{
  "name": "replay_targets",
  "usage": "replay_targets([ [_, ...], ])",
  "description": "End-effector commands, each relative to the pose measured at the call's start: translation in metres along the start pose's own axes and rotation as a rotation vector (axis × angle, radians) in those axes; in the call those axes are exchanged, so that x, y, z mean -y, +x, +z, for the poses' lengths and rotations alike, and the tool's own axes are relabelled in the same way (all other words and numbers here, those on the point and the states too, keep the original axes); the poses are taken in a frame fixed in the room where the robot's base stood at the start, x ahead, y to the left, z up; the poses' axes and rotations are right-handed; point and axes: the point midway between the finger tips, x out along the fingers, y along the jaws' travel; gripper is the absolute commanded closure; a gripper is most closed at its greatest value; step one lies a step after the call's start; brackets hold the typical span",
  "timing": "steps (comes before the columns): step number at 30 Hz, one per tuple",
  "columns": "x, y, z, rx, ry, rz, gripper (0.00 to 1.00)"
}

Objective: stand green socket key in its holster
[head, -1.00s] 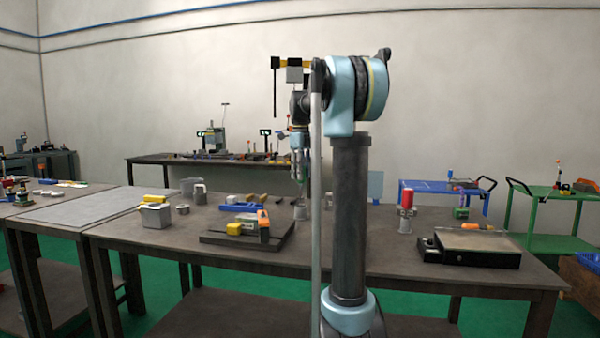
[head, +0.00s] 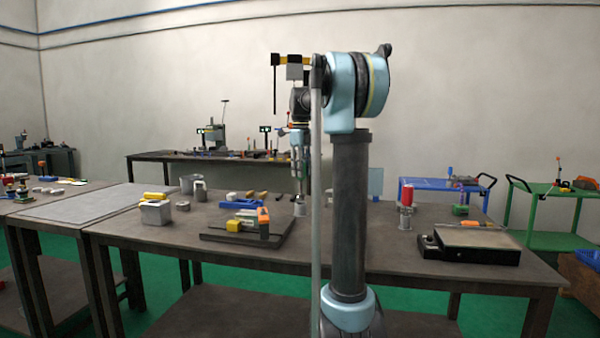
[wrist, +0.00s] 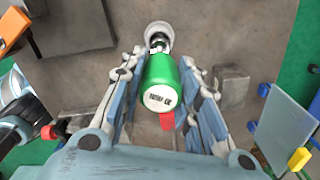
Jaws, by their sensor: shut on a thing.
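The green socket key (wrist: 161,83) is between the fingers of my gripper (wrist: 163,95) in the wrist view, its labelled handle end toward the camera. My gripper is shut on the green handle. The key's metal shaft points away to a round pale grey holster (wrist: 152,28), and its end overlaps the holster's mouth. I cannot tell how deep it sits. In the head view my gripper (head: 299,188) points down just above the small grey holster (head: 300,208) on the table. The key is mostly hidden there by the fingers.
A red-handled key (head: 407,195) stands in another grey holder (head: 405,218) to the right. A black-edged tray (head: 470,246) lies at the front right. An orange and yellow tool (head: 262,220) sits on a dark plate to the left.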

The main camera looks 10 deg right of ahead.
Motion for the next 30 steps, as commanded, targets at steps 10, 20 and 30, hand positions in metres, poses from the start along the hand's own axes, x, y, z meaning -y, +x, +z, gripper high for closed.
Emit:
replay_targets([
  [10, 0.0001, -0.0001, 0.0, 0.0, 0.0, 0.0, 0.99],
  [20, 0.0002, 0.0015, -0.0001, 0.0, 0.0, 0.0, 0.99],
  [30, 0.0004, 0.0082, -0.0001, 0.0, 0.0, 0.0, 0.99],
])
